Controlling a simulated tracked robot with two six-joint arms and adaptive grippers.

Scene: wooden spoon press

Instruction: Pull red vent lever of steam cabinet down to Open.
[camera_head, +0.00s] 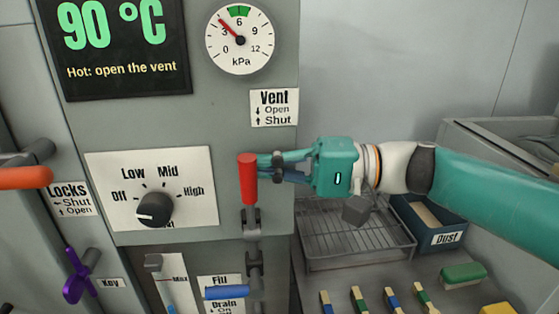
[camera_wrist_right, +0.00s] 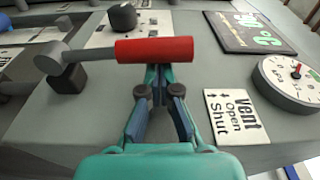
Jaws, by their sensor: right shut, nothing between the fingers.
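The red vent lever (camera_head: 247,179) stands on the front of the steam cabinet (camera_head: 215,110), its red grip upright above a grey pivot, on the up side that the Vent label (camera_head: 274,107) marks Shut. My right gripper (camera_head: 264,166) comes in from the right with its fingers closed together and empty, the tips at the right side of the red grip. In the right wrist view the red grip (camera_wrist_right: 155,49) lies across the fingertips (camera_wrist_right: 159,72), which are partly behind it; contact cannot be told for sure. My left gripper is not in view.
A display (camera_head: 120,45) reads 90 °C, "Hot: open the vent". A pressure gauge (camera_head: 240,40) is above the label. A black knob (camera_head: 154,209) is left of the lever; the blue fill/drain lever (camera_head: 227,292) is below. A wire rack (camera_head: 355,235) and dust bin (camera_head: 431,225) stand right.

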